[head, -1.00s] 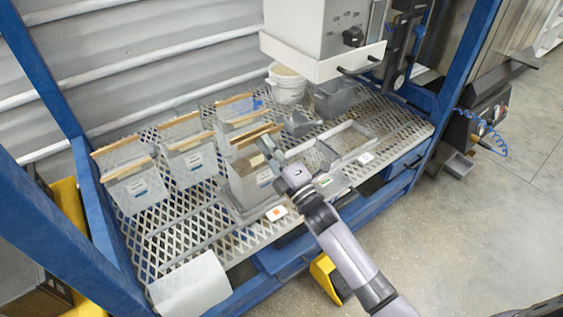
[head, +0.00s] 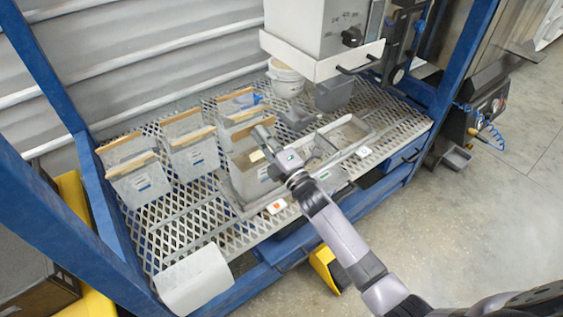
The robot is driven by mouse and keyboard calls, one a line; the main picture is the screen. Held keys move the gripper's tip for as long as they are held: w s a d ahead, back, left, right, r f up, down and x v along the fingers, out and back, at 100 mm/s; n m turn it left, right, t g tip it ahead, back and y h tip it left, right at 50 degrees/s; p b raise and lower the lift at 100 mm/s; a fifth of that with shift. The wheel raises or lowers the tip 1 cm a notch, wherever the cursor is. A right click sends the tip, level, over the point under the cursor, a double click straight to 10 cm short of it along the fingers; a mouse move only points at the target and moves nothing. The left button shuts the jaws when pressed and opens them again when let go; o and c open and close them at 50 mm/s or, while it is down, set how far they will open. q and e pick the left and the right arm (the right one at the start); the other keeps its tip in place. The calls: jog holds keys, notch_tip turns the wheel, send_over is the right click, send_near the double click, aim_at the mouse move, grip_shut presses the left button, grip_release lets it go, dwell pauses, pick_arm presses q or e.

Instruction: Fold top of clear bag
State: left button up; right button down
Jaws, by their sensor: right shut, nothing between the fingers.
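A clear bag (head: 247,180) with grey contents stands upright in a shallow tray on the mesh shelf. Its top is partly hidden by my right gripper (head: 264,137). My right gripper is shut, with nothing held, at the right side of the bag's top. I cannot tell whether it touches the bag. Several similar clear bags with wooden strips along their tops stand to the left, such as one bag (head: 143,184) with a white label and another bag (head: 196,155). My left gripper is not in view.
A white hopper box (head: 318,40) hangs above the back right. A white bucket (head: 287,84) and a grey bin (head: 334,95) stand beneath it. A scoop (head: 297,118) and a framed tray (head: 368,133) lie to the right. A white sheet (head: 193,281) hangs at the front left. Bare mesh (head: 180,232) is free at the front.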

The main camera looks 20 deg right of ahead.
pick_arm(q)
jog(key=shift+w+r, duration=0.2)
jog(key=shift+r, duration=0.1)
pick_arm(e)
jog(key=shift+w+a, duration=0.1)
jog(key=shift+w, duration=0.2)
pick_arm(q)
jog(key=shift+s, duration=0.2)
pick_arm(e)
jog(key=shift+f, duration=0.1)
